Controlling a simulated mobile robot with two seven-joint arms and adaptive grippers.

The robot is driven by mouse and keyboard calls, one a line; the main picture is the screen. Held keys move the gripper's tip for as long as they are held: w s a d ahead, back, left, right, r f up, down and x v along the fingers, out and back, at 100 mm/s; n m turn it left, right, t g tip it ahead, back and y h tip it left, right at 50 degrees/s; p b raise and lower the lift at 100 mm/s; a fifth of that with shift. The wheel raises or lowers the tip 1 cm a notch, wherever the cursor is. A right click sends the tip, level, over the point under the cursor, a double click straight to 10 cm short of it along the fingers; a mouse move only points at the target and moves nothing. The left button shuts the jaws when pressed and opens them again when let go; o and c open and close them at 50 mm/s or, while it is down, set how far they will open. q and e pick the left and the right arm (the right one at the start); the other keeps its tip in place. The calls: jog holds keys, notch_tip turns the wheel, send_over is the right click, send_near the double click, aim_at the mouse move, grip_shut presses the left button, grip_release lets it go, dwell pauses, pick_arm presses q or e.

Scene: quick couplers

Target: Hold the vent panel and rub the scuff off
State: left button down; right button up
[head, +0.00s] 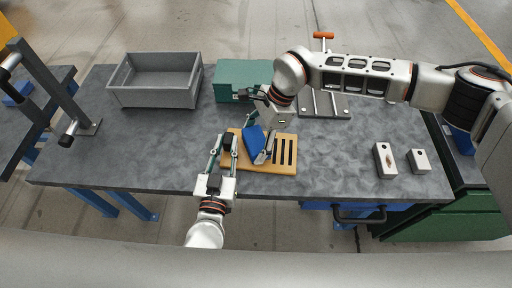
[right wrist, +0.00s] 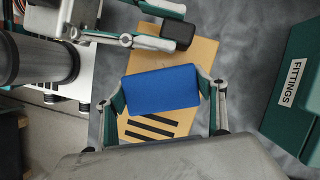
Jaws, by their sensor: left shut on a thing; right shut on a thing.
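The vent panel (head: 284,167) is a flat tan plate with several dark slots at its right end. It lies on the grey workbench and also shows in the right wrist view (right wrist: 203,52). My left gripper (head: 222,145) is shut on the panel's left end. My right gripper (head: 258,146) is shut on a blue pad (head: 251,139), held over the panel just left of the slots. In the right wrist view the pad (right wrist: 163,88) sits between both fingers. Whether it touches the panel is unclear. No scuff shows; the pad and grippers cover part of the panel.
A grey open bin (head: 155,94) stands at the back left. A green box (head: 229,75) labelled FITTINGS (right wrist: 301,83) is behind the panel. A metal plate with an orange-handled tool (head: 323,36) is at the back. Two small metal blocks (head: 385,160) lie on the right; the bench between is clear.

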jog(key=shift+f, duration=0.2)
dwell(0.6)
jog(key=shift+a, duration=0.1)
jog(key=shift+s+a+r, duration=0.15)
jog(key=shift+s+a, duration=0.2)
jog(key=shift+a, duration=0.45)
jog(key=shift+s+d+r, duration=0.25)
jog(key=shift+s+d, duration=0.35)
jog(key=shift+d, duration=0.3)
jog(key=shift+f, duration=0.2)
jog(key=shift+r, duration=0.1)
jog(key=shift+f, duration=0.2)
jog(key=shift+a, duration=0.1)
